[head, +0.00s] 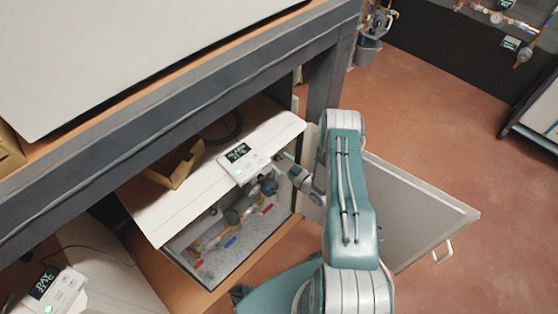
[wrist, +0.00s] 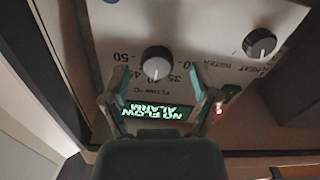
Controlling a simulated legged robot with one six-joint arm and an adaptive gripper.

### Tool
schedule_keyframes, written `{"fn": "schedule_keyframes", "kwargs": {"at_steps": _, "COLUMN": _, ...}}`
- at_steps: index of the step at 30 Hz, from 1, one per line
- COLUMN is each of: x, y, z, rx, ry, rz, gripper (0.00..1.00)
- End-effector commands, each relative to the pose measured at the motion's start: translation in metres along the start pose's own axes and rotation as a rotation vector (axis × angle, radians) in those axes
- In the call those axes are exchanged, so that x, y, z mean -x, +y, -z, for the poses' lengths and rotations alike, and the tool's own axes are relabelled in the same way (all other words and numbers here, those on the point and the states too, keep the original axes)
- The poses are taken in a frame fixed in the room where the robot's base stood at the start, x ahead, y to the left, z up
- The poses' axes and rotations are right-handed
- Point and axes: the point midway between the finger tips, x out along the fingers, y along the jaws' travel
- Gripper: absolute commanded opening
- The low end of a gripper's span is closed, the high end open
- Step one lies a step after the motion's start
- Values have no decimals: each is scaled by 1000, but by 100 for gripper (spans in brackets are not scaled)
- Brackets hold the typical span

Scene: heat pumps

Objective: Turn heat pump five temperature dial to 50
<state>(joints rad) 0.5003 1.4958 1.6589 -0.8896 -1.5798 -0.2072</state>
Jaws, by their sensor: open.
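In the wrist view, a black round temperature dial (wrist: 155,64) with a pale rim sits on a white panel with an upside-down scale. Numbers including 35, 40 and 50 and the label FLOW °C are readable; the dial's exact setting is not clear. My gripper (wrist: 160,73) is open, with one fingertip on each side of the dial's lower edge; contact cannot be told. A lit display (wrist: 150,113) below reads NO FLOW ALARM. In the head view, my gripper (head: 281,163) is at the right side of the white heat pump (head: 163,219); the dial cannot be made out there.
A second black dial (wrist: 259,43) labelled for heat and water is at the right of the panel. In the head view, an open door (head: 400,235) hangs at the right behind my arm. A dark bench frame (head: 200,100) runs overhead. Another controller (head: 55,290) is lower left.

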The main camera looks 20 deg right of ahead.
Motion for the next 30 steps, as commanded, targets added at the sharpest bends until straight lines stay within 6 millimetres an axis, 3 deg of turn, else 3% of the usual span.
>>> {"fn": "schedule_keyframes", "kwargs": {"at_steps": 11, "x": -10, "y": 0, "z": 0, "rx": -1, "ry": 0, "rz": -1, "gripper": 78}}
{"fn": "schedule_keyframes", "kwargs": {"at_steps": 12, "x": -10, "y": 0, "z": 0, "rx": 0, "ry": 0, "rz": -1, "gripper": 69}}
{"fn": "schedule_keyframes", "kwargs": {"at_steps": 15, "x": -10, "y": 0, "z": 0, "rx": 0, "ry": 0, "rz": 0, "gripper": 24}}
{"fn": "schedule_keyframes", "kwargs": {"at_steps": 17, "x": -10, "y": 0, "z": 0, "rx": 0, "ry": 0, "rz": 0, "gripper": 0}}
{"fn": "schedule_keyframes", "kwargs": {"at_steps": 30, "x": -10, "y": 0, "z": 1, "rx": -44, "ry": 2, "rz": 1, "gripper": 0}}
